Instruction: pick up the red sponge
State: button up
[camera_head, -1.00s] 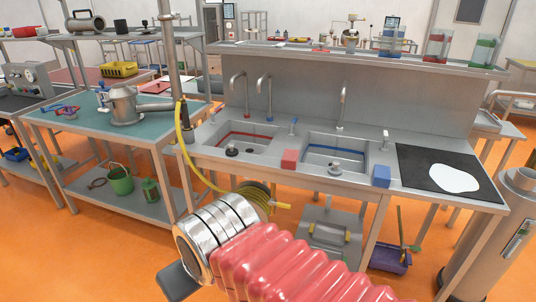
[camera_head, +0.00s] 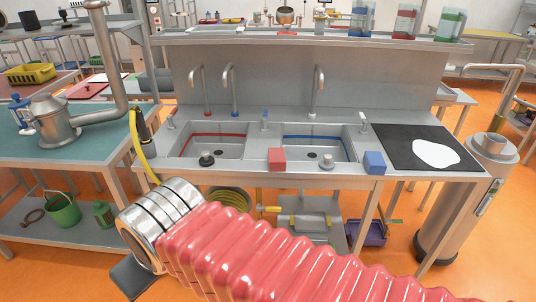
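The red sponge (camera_head: 277,159) is a small red block on the front edge of the steel sink counter, between the two basins. A blue block (camera_head: 374,163) sits on the same edge further right. My arm, with pink ribbed sleeve and silver rings, crosses the lower part of the view. My gripper (camera_head: 133,279) shows only as a dark part at the lower left, short of the counter and well left of the red sponge. Its fingers are mostly hidden, so I cannot tell its opening or whether it holds anything.
The left basin (camera_head: 215,149) has a red stripe and the right basin (camera_head: 319,146) a blue one. Taps stand behind them. A black mat (camera_head: 397,153) with a white patch lies right. A metal pot (camera_head: 52,120) stands on the left table. A steel cylinder (camera_head: 478,190) stands right.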

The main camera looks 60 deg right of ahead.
aim_at(277, 162)
jog(key=z, duration=0.4)
jog(key=i, duration=0.65)
jog(key=z, duration=0.65)
jog(key=i, duration=0.45)
jog(key=z, duration=0.35)
